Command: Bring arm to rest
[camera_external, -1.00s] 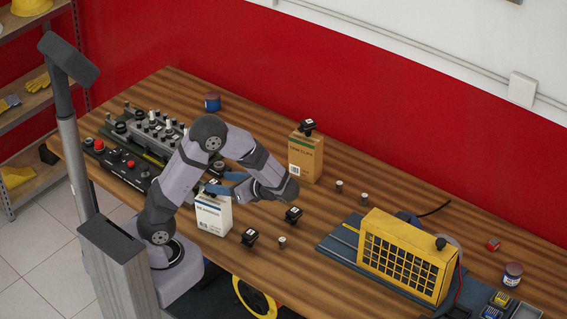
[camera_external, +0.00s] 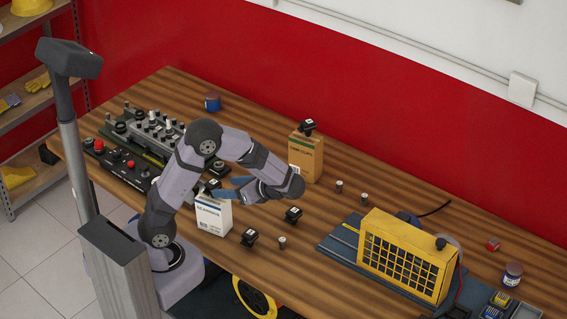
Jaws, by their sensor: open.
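My gripper (camera_external: 222,187) is at the end of my bent arm, over the wooden table (camera_external: 390,190). Its blue fingers point left and are apart, just above the white box (camera_external: 213,215). A small black part (camera_external: 212,185) shows at the top of that box, close to the fingertips; I cannot tell whether they touch it. No object is seen held between the fingers. My wrist hides part of the table behind it.
A brown box (camera_external: 306,158) with a black part on top stands behind my wrist. A yellow caged unit (camera_external: 406,257) stands at right, a control panel (camera_external: 125,162) at left.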

